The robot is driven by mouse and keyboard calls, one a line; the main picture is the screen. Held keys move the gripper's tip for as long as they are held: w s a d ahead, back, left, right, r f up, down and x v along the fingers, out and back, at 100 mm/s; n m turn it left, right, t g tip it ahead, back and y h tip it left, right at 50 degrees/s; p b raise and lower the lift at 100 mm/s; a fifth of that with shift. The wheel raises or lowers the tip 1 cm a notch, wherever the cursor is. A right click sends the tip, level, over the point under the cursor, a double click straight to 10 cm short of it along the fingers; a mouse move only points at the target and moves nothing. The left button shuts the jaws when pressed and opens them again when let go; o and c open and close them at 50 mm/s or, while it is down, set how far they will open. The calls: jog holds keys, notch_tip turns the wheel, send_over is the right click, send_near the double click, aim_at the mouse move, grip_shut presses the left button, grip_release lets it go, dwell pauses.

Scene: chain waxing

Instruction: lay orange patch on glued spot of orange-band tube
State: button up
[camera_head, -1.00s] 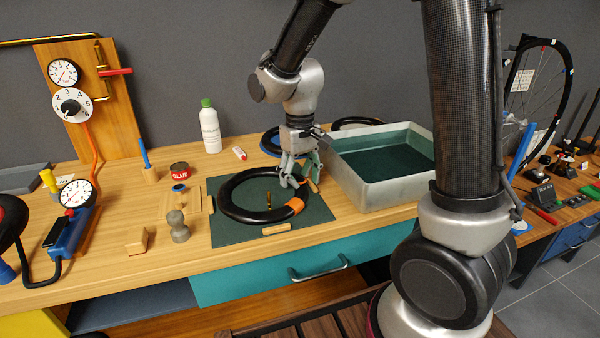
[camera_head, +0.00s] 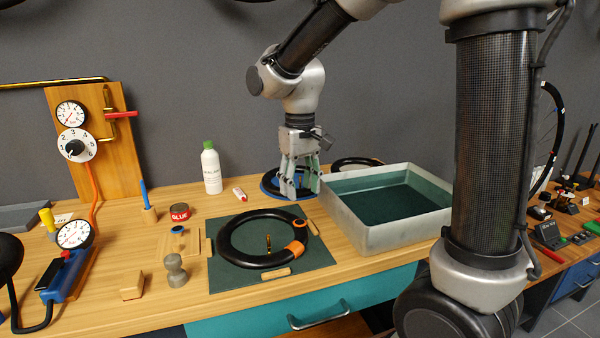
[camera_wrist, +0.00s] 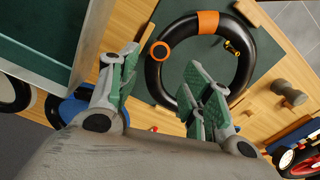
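The orange-band tube (camera_head: 228,245) is a black ring lying on the dark green mat (camera_head: 318,262). Its orange band (camera_head: 295,249) is at the front right, and the wrist view also shows the band (camera_wrist: 208,22). A small round orange patch (camera_head: 299,223) with a dark centre appears to lie on the tube behind the band. It shows as an orange ring on the tube in the wrist view (camera_wrist: 153,47). I cannot make out glue under it. My gripper (camera_head: 301,191) is open and empty above the bench, behind the tube and apart from the patch.
A grey metal basin (camera_head: 372,238) stands close to the right of the mat. Behind are a blue-band tube (camera_head: 268,187) and a white bottle (camera_head: 211,170). A red glue tin (camera_head: 180,212), a grey peg (camera_head: 175,270) and a wooden block (camera_head: 132,286) stand left of the mat.

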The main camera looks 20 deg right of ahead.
jog(key=s+d+r+m+t, duration=0.2)
jog(key=s+d+r, duration=0.6)
jog(key=s+d, duration=0.2)
jog(key=s+d+f+m+t, duration=0.1)
jog(key=s+d+f+t, duration=0.1)
jog(key=s+d, duration=0.3)
jog(key=s, duration=0.4)
dwell(0.7)
